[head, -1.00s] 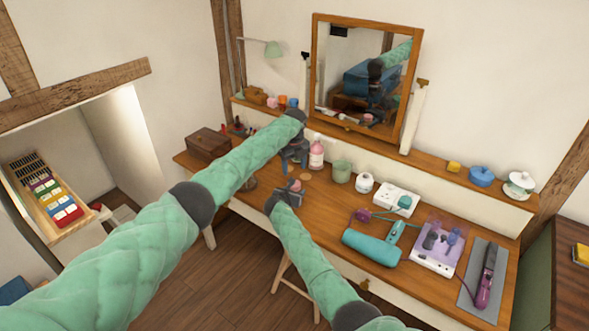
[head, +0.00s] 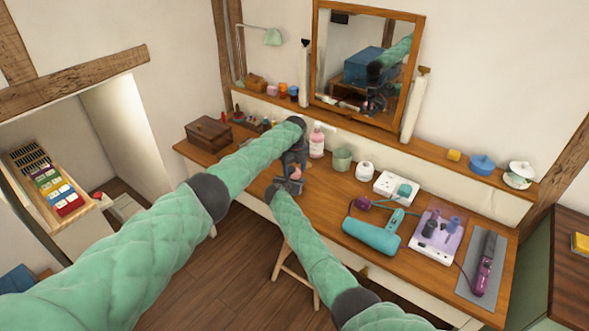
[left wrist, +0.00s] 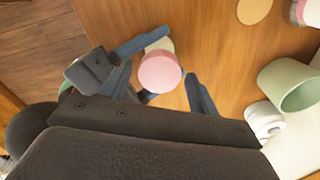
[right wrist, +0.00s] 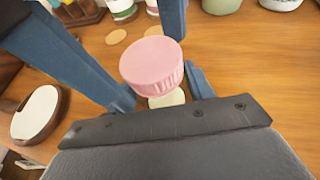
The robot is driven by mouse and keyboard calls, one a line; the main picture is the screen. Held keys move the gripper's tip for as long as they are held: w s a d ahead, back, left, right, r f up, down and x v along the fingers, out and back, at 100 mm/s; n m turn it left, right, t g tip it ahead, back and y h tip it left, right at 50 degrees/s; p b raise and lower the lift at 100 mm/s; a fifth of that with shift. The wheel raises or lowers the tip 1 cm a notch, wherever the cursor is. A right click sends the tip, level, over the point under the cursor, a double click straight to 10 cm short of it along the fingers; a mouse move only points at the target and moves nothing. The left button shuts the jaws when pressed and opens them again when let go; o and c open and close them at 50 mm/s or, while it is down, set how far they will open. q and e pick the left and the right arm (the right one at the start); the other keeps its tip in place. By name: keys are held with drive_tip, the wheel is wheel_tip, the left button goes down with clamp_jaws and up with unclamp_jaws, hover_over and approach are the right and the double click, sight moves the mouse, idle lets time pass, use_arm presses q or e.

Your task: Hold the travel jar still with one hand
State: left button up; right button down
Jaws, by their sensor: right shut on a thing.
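The travel jar has a ribbed pink lid (right wrist: 153,64) and a pale part (right wrist: 168,98) showing below it. It also shows in the left wrist view (left wrist: 160,73) and small in the head view (head: 295,173), near the dressing table's front edge. My right gripper (head: 287,186) is shut on the jar below the lid. My left gripper (head: 294,163) is above it, with its open fingers (left wrist: 160,92) on either side of the lid and narrow gaps visible. The fingers hide much of the jar's body. I cannot tell whether its base touches the tabletop.
A wooden box (head: 208,133) stands at left. A mirror (head: 365,65) stands behind.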

use_arm(q)
drive_tip(key=c, duration=0.9)
drive_tip(key=shift+d+n, duration=0.1)
drive_tip(key=shift+n, duration=1.6)
drive_tip(key=o, duration=1.1)
drive_tip(key=shift+r, duration=2.3)
